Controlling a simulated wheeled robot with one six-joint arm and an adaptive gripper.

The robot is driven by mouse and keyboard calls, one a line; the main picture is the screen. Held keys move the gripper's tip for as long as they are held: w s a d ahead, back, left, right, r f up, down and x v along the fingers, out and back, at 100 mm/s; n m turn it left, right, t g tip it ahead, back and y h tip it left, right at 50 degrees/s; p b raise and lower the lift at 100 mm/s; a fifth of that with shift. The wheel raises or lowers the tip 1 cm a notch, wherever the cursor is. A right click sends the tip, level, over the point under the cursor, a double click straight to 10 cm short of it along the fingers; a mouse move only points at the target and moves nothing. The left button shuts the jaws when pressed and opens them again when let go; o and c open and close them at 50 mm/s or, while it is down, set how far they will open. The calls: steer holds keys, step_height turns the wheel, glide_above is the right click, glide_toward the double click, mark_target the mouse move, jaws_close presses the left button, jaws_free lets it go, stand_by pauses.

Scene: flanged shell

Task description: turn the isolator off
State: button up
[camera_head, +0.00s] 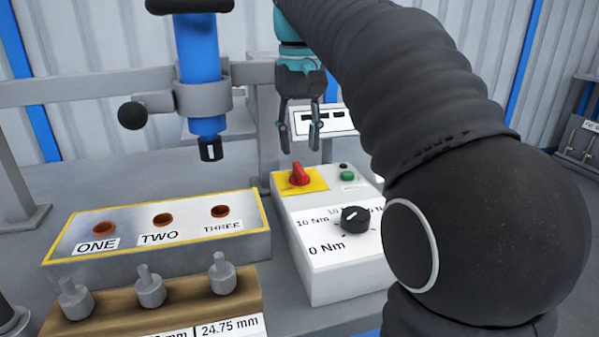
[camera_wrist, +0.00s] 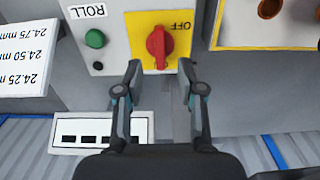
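The isolator is a red rotary knob (camera_head: 299,174) on a yellow plate (camera_head: 318,183) at the back left of a light grey control box (camera_head: 342,272). In the wrist view the red knob (camera_wrist: 159,46) shows near the top centre, its grip lying along the picture's vertical, with the word OFF upside down at the plate's upper right. My gripper (camera_head: 301,150) hangs above and close to the knob, pointing down. Its fingers (camera_wrist: 160,75) are open, apart, with nothing between them. The knob appears just beyond the fingertips, and I see no contact.
A green button (camera_head: 347,175) and a black dial (camera_head: 355,219) share the box top. To the left stand a block with holes labelled ONE, TWO, THREE (camera_head: 250,236), a wooden rack of several metal plugs (camera_head: 185,301) and a blue tool (camera_head: 200,75) in a clamp.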

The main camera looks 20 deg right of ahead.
mark_target(300, 167)
steer(key=shift+f+b, duration=0.55)
steer(key=shift+f, duration=2.05)
steer(key=shift+c, duration=0.2)
jaws_close()
